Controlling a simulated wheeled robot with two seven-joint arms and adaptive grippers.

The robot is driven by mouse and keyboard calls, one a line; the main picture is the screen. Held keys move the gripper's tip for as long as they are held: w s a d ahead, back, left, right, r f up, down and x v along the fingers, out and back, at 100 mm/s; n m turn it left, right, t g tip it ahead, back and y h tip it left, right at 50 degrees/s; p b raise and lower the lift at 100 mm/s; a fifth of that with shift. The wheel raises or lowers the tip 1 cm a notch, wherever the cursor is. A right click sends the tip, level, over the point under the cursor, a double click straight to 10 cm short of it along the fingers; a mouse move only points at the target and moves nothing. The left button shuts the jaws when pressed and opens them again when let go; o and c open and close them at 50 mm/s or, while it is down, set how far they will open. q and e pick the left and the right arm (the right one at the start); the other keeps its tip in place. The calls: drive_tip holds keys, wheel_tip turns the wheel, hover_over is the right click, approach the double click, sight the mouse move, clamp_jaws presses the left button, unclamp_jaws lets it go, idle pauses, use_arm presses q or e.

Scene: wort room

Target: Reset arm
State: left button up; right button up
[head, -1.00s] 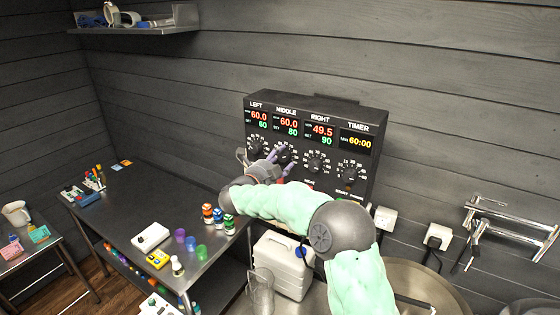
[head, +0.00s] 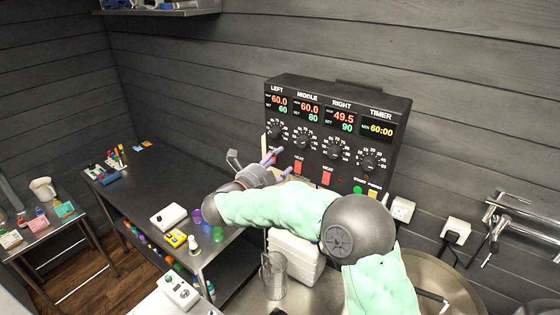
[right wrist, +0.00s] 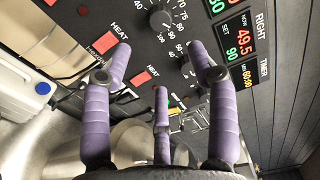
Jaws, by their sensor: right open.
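My right arm, in a green sleeve, reaches across the head view. Its right gripper (head: 277,165) has purple fingers spread apart and empty. It is in front of the lower left part of the black control panel (head: 385,98). The right wrist view shows the same gripper (right wrist: 160,62) open with nothing between its fingers, and red heat switches (right wrist: 141,78) and a dial (right wrist: 165,22) beyond. The panel reads 60.0, 60.0 and 49.5, with set values 60, 80 and 90, and timer 60:00. The left gripper is out of view.
A dark table (head: 165,170) at left holds a white box (head: 168,217) and small coloured cups. A clear jug (head: 273,275) and a white canister (head: 296,255) stand below my arm. A metal rack (head: 520,225) is on the right wall.

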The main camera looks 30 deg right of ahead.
drive_tip(key=shift+f, duration=0.1)
idle(0.3)
